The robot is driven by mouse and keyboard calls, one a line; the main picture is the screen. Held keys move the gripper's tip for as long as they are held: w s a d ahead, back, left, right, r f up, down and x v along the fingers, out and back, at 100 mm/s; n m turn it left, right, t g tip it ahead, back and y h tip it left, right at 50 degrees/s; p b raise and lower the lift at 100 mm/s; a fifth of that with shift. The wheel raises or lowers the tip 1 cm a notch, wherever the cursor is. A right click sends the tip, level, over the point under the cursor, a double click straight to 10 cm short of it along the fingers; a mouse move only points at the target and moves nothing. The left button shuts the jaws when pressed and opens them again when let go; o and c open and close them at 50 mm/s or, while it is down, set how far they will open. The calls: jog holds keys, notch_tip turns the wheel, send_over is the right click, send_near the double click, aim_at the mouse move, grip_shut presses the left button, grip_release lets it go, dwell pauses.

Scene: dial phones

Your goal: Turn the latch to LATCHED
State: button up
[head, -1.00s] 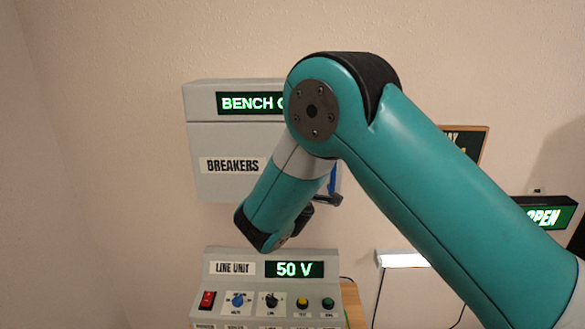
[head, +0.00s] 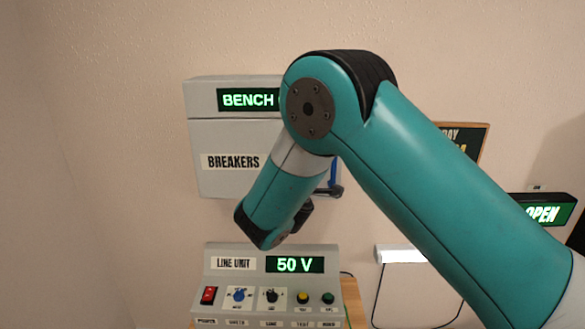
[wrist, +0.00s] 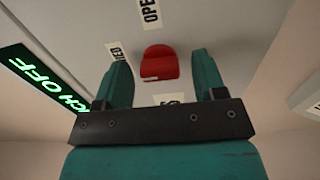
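The latch shows in the wrist view as a red, rounded knob (wrist: 161,63) on a pale grey panel face. A label reading "OPE..." (wrist: 148,13) lies above it in that picture, and a label ending in "HED" (wrist: 117,51) lies to its left. My gripper (wrist: 160,58) is open, its two teal fingers either side of the red knob in the picture. Whether they touch it or stand short of it, I cannot tell. In the head view the grey breaker box (head: 235,145) is partly behind my arm, and the red knob is hidden.
A green display reading "BENCH OFF" (wrist: 40,82) is left of the fingers in the wrist view. Below the breaker box stands the line unit (head: 216,254), showing "50 V". A blue lever (head: 333,178) shows beside my arm. An "OPEN" sign (head: 543,213) is at the right.

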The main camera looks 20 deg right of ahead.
jog(key=shift+s, duration=0.1)
jog(key=b+v, duration=1.2)
jog(key=v, duration=0.5)
jog(key=shift+s, duration=0.1)
